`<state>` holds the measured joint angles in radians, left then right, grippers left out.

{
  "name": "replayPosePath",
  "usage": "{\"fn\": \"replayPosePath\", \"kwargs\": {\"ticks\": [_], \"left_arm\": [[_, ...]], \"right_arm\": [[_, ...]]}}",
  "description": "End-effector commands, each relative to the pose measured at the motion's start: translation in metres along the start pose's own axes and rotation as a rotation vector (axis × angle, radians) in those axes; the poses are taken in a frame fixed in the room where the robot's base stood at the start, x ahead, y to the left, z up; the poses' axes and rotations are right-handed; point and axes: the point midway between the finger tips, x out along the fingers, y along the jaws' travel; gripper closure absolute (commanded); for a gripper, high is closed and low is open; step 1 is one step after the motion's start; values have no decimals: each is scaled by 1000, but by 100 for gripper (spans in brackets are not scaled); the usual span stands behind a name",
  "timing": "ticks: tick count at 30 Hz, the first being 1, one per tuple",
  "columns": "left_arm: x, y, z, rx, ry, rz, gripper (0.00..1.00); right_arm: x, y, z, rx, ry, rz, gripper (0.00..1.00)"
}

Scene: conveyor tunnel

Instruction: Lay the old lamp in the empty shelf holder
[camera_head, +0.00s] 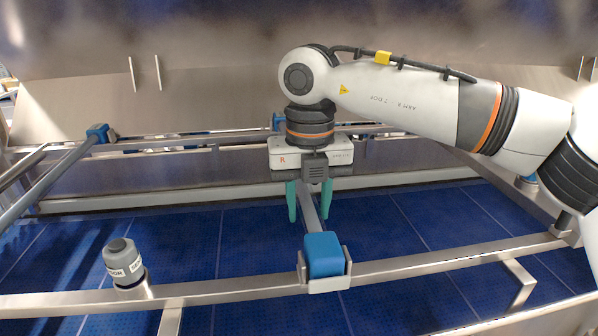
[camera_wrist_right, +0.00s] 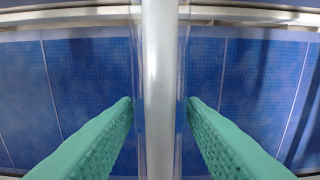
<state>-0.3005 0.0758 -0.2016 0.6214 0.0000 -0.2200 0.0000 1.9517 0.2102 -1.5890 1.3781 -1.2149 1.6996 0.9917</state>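A slim grey tube (camera_wrist_right: 158,90), which looks like the lamp, runs away from a blue end block (camera_head: 325,255) seated in a metal bracket on the front rail. My right gripper (camera_head: 308,203) points down over this tube, its teal fingers wide apart on either side. In the right wrist view, the fingertips (camera_wrist_right: 159,101) flank the tube, with clear strips along its sides; gaps remain beside the grey tube, and I cannot tell whether the tips touch the clear strips. The gripper's body hides the tube's far part. I cannot make out an empty shelf holder. My left gripper is out of view.
A grey labelled cylinder (camera_head: 122,262) stands on the front rail (camera_head: 220,289) at left. Another blue end block (camera_head: 98,133) sits at the back left with a bar beside it. The blue conveyor belt (camera_head: 420,220) lies below the rails. A steel wall stands behind.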

Motion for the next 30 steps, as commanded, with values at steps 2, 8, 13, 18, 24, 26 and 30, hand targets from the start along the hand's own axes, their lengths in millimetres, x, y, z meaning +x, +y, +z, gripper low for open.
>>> {"fn": "replayPosePath", "kwargs": {"ticks": [2,8,13,18,24,26,30], "left_arm": [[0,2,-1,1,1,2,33],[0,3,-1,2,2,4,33],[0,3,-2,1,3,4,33],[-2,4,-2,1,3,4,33],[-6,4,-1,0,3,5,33],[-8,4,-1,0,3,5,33],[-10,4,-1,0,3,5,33]], "right_arm": [[0,0,0,0,1,0,91],[-1,0,-1,1,3,-1,82],[-1,0,-1,1,3,-1,100],[-3,0,-1,1,3,-1,100],[-11,0,0,0,3,-1,100],[-14,0,0,0,3,-1,100],[-19,0,0,0,4,-2,100]]}}
